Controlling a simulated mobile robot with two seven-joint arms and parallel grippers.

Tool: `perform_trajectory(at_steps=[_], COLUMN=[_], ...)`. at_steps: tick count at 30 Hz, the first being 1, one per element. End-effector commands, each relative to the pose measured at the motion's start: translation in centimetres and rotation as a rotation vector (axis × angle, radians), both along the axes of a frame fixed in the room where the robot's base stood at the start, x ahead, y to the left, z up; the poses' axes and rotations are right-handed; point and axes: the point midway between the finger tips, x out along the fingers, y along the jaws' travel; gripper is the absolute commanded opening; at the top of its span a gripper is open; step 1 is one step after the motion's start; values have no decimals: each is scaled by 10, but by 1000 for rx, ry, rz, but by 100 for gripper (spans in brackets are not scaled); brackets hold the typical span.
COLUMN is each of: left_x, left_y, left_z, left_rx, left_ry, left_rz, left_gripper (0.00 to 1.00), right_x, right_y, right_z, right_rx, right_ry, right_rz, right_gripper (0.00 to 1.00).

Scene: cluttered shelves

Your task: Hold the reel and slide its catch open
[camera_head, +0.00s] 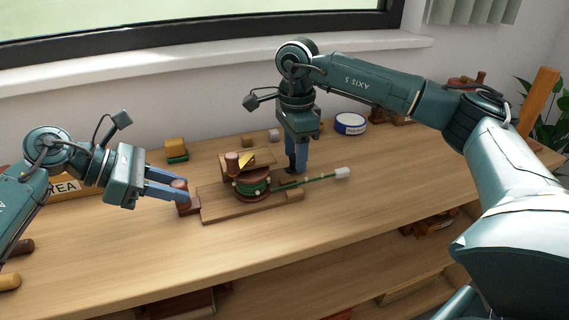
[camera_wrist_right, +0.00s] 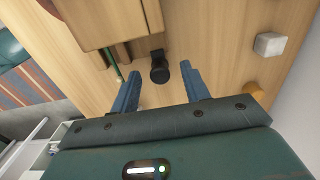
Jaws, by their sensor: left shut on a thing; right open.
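The reel (camera_head: 252,186), wound with green cord, sits on a flat wooden board (camera_head: 222,209). A green cord or rod runs right from it to a white end piece (camera_head: 342,173). My left gripper (camera_head: 184,192) is shut on a brown wooden handle (camera_head: 190,209) at the board's left end. My right gripper (camera_head: 296,172) is open, pointing down behind the reel's right side. In the right wrist view, a dark round knob (camera_wrist_right: 160,70) lies around the gap between the open fingertips (camera_wrist_right: 161,76), apart from both fingers. I cannot tell whether it is the catch.
A round blue-and-white tin (camera_head: 350,123) is at the back right. The tabletop (camera_head: 330,225) in front is clear. A lower shelf holds wooden objects (camera_head: 430,225).

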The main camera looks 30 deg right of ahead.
Motion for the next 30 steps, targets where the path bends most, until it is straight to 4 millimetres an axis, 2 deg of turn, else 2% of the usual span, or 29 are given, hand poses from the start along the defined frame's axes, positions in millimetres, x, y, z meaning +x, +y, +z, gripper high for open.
perform_trajectory(at_steps=[4,8,15,21,25,30], left_x=[0,0,-1,-1,-1,-1], left_y=[0,-1,-1,-1,-1,-1], left_z=[0,0,0,0,0,0], left_rx=[-1,-1,-1,-1,-1,-2], left_ry=[0,1,1,1,1,1], left_rz=[0,-1,-1,-2,-2,-2], left_gripper=[0,0,0,0,0,0], right_x=[0,1,1,0,0,0], right_y=[1,1,1,0,0,0], right_z=[4,20,72,106,117,121], right_rx=[1,2,2,0,1,0], right_ry=[-1,-4,-6,-3,-1,0], right_rz=[1,1,0,0,0,1], right_gripper=[46,46,46,46,46,46])
